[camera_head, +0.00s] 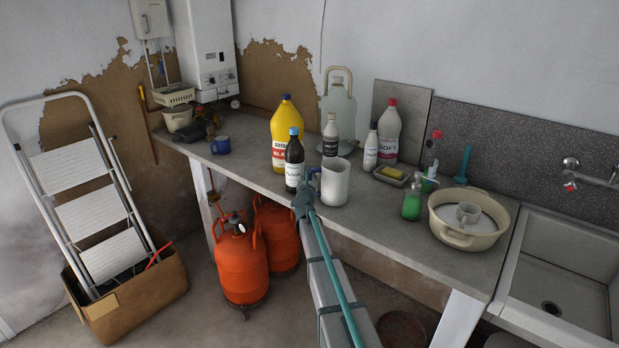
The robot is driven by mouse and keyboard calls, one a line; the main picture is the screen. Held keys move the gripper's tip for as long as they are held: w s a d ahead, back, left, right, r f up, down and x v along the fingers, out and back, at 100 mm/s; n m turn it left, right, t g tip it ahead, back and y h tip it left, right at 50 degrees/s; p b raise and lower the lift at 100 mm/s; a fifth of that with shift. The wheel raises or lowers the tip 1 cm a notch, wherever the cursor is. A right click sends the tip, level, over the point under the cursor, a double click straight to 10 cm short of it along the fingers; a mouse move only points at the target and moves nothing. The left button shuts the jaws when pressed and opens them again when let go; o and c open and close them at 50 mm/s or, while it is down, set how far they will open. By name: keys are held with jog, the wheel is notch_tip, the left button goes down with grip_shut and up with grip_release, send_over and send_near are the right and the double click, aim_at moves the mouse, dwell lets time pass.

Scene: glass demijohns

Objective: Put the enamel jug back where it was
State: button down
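The enamel jug (336,185) is white with a blue handle on its left side. It appears upright at the front edge of the grey worktop (385,207); I cannot tell whether it rests on the worktop or is slightly above it. My gripper (308,190) is at the jug's handle side, in front of the dark bottle (294,165). The fingers are small and overlap the handle, so I cannot tell whether they are closed on it. A clear glass demijohn (339,108) stands behind the jug against the wall.
A sponge dish (391,177), green bottle (411,203) and cream basin (453,236) stand right, before the sink (555,280). A blue mug (220,145) stands left; orange gas cylinders (242,265) are below.

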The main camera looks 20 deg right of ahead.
jog(key=shift+f, duration=0.1)
jog(key=c, duration=1)
grip_release()
jog(key=shift+c, duration=0.2)
